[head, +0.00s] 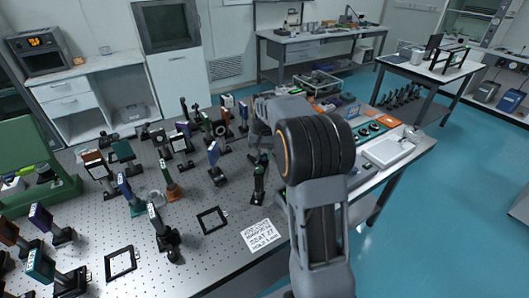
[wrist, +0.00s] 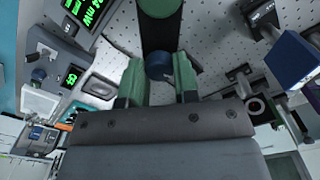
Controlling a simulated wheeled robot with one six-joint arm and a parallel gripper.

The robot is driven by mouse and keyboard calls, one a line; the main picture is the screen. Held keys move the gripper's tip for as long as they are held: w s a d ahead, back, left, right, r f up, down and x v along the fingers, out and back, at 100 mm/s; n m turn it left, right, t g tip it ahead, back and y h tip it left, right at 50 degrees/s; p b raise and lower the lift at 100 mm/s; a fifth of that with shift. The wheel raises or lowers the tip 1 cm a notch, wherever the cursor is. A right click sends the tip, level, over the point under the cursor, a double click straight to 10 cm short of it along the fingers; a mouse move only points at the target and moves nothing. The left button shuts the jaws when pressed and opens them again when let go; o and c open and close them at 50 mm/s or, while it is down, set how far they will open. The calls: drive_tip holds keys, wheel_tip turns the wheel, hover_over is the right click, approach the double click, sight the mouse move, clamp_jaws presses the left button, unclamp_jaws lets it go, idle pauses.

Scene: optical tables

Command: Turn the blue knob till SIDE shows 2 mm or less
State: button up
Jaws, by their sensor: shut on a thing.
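In the wrist view the blue knob (wrist: 158,66) sits at the lower end of a dark mount with a green round part (wrist: 160,28) above it. My gripper (wrist: 158,78) has its two green fingers on either side of the knob, shut on it. At the upper left, a display (wrist: 88,12) shows green figures ending in mW, tilted and cut off. A second small green readout (wrist: 72,80) is below it. I cannot make out a SIDE reading. In the head view my arm hides the knob and the fingertips.
The perforated optical table (head: 225,200) carries many posts and mounts, several close to my arm. A white note card (head: 262,236) and black square frames (head: 212,220) lie at its front. A white tray (head: 388,152) is at the right. Blue floor (head: 430,200) is open beyond.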

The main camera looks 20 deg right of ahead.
sight(264, 154)
drive_tip(key=shift+m, duration=0.5)
drive_tip(key=o, duration=0.9)
drive_tip(key=shift+o, duration=0.2)
wheel_tip(264, 154, up, 14)
idle(0.6)
